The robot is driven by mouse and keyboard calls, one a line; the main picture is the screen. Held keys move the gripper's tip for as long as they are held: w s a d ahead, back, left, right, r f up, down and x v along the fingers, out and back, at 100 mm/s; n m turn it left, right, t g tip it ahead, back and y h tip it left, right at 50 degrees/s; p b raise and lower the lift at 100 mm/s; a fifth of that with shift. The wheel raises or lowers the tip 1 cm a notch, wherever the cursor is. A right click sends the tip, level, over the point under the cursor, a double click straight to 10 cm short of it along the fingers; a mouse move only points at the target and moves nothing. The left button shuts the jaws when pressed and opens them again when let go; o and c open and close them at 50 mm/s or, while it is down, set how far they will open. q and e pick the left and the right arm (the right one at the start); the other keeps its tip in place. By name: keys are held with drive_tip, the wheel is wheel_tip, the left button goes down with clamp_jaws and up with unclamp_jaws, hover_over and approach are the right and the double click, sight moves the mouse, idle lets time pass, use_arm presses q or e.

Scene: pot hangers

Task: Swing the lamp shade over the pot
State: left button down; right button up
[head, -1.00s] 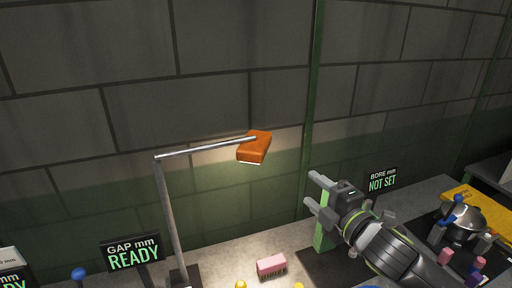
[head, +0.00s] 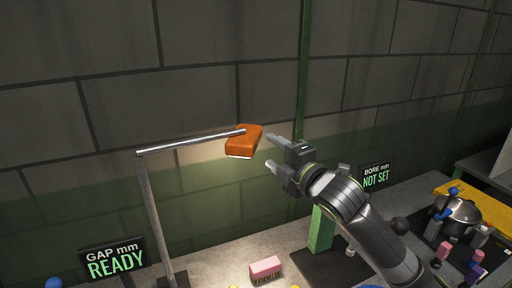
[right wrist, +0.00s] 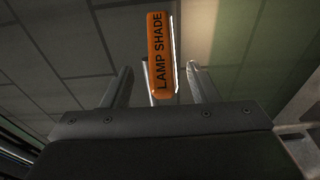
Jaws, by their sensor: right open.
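The orange lamp shade (head: 244,141) hangs at the end of a grey lamp arm (head: 190,142) on an upright post, and light shows under it. My right gripper (head: 272,152) is open just to the right of the shade, its fingers pointing at it. In the right wrist view the shade (right wrist: 160,52), lettered LAMP SHADE, shows ahead between the two open fingers (right wrist: 158,85); I cannot tell whether they touch it. A metallic pot (head: 458,212) with blue and pink parts around it sits at the far right, away from the shade. My left gripper is not in view.
A pink brush-like block (head: 265,268) lies on the bench below the lamp. A green post (head: 321,228) stands under my right arm. A sign reads GAP mm READY (head: 115,261); another reads BORE mm NOT SET (head: 376,175). A yellow surface (head: 482,204) lies behind the pot.

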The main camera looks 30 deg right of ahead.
sight(258, 142)
drive_tip(key=w, duration=0.2)
drive_tip(key=w+b, duration=0.1)
drive_tip(key=w, duration=0.1)
drive_tip(key=w+b, duration=0.1)
drive_tip(key=w, duration=0.2)
drive_tip(key=shift+a+f, duration=0.15)
drive_tip(key=shift+a, duration=0.25)
drive_tip(key=shift+w+a, duration=0.1)
drive_tip(key=shift+w, duration=0.45)
clamp_jaws()
